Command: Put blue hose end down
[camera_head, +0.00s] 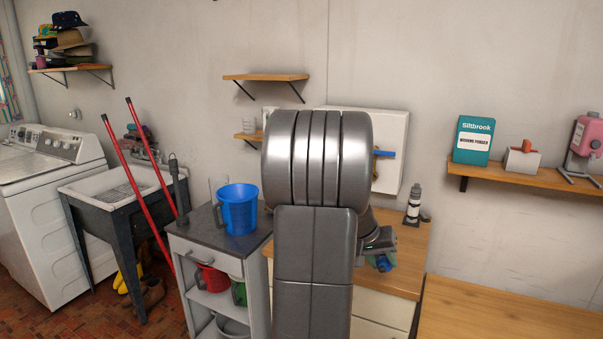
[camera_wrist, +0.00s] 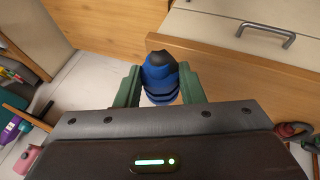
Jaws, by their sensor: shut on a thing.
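A blue hose end (camera_wrist: 160,77) with a black tip sits between the two green fingers of my gripper (camera_wrist: 160,88) in the wrist view. My gripper is shut on it. In the head view a bit of the blue hose end (camera_head: 384,263) shows under my gripper (camera_head: 378,250), in front of the wooden counter (camera_head: 405,232) with drawers. My arm hides much of the middle of the head view. Whether the hose end touches anything below it cannot be told.
A blue jug (camera_head: 238,210) stands on the grey cart (camera_head: 190,236). A utility tub (camera_head: 118,189) with red-handled poles is at the left. A wooden bench top (camera_head: 510,312) lies at the lower right, its visible part bare.

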